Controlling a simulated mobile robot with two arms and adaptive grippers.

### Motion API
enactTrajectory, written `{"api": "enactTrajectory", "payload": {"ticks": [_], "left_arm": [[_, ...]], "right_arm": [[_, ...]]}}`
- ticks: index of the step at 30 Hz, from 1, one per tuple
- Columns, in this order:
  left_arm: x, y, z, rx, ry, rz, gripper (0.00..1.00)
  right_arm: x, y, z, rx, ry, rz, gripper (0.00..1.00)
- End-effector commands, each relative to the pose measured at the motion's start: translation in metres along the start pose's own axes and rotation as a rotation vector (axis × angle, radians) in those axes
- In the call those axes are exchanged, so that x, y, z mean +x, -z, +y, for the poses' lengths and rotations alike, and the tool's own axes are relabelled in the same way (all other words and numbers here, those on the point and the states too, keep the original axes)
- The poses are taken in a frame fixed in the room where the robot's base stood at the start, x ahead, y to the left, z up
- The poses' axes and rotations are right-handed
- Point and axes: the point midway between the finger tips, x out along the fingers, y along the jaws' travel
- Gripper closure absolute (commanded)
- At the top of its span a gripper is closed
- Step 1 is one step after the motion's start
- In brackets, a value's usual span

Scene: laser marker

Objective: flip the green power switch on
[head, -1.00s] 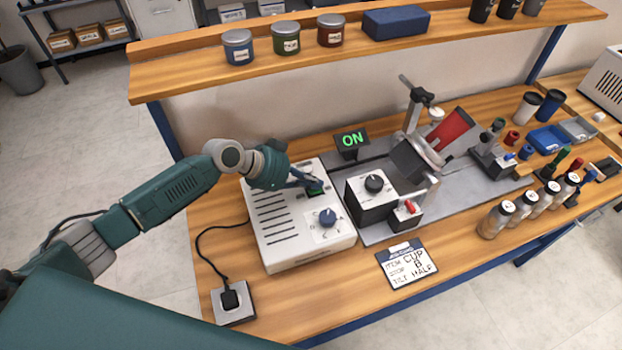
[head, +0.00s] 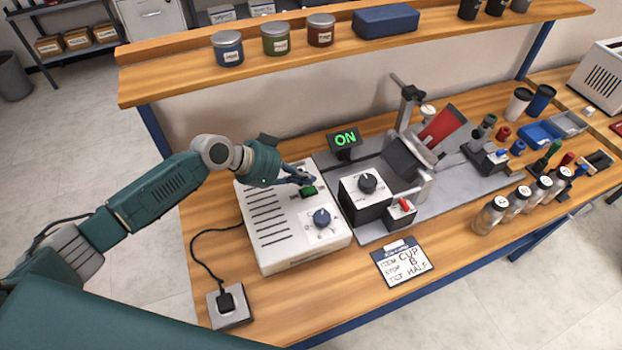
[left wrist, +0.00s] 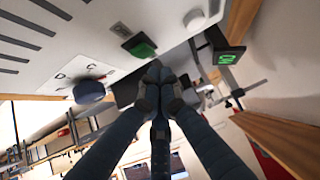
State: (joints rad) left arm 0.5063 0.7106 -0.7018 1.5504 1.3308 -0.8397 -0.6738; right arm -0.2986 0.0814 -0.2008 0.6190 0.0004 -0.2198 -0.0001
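The green power switch (head: 308,191) sits on top of the white box (head: 290,240), beside a blue dial (head: 321,217). A small display (head: 345,140) behind the box reads ON in green. My left gripper (head: 311,181) hovers just above and behind the switch, apart from it. In the left wrist view the switch (left wrist: 140,46) is clear of the fingers, and the fingertips (left wrist: 155,68) are together with nothing between them. My right gripper is not in view.
A black-and-white dial unit (head: 366,200) and a small red switch (head: 405,204) stand to the right of the box. A card (head: 403,262) lies in front. The shelf (head: 370,45) with jars runs above and behind. A cable leads to a socket (head: 229,304).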

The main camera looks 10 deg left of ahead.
Motion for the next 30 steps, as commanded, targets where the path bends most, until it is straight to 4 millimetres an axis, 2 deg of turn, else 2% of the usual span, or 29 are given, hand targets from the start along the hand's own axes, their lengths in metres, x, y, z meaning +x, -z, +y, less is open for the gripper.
{"api": "enactTrajectory", "payload": {"ticks": [1,6,13,18,30], "left_arm": [[-0.012,-0.002,-0.001,0.002,0.002,-0.003,1.00],[-0.050,-0.002,-0.001,0.001,0.002,-0.004,1.00],[-0.086,-0.002,0.000,0.000,0.000,-0.003,1.00],[-0.095,-0.001,0.000,0.000,-0.001,-0.002,1.00],[-0.096,0.000,0.001,0.000,-0.001,-0.001,1.00]], "right_arm": [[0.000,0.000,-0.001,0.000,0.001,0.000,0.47],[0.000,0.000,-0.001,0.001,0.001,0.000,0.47],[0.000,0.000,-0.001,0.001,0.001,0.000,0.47],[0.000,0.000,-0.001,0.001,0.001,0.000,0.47],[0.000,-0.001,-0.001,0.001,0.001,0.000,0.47]]}}
